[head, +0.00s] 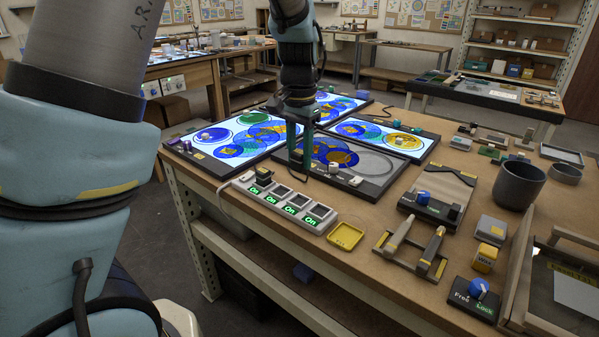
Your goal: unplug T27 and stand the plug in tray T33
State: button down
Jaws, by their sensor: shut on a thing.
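My gripper (297,160) points down at the near left edge of the unlit glass panel (375,163), just behind the power strip. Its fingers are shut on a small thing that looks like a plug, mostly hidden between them. The white power strip (243,187) lies along the bench's front edge, with several sockets and green "On" signs. A small yellow tray (346,235) lies right of the strip and looks empty. I cannot read the tags T27 or T33.
Several lit blue-patterned glass panels (233,137) lie behind. Right of the tray are a rack with two tools (410,245), a board with a blue knob (425,207), a yellow wax block (484,258), a Free/Lock knob (478,289) and a dark pot (518,186).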

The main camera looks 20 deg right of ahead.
aim_at(300, 152)
jog(key=shift+r+p, duration=1.95)
jog(key=shift+r, duration=0.7)
jog(key=shift+f, duration=0.15)
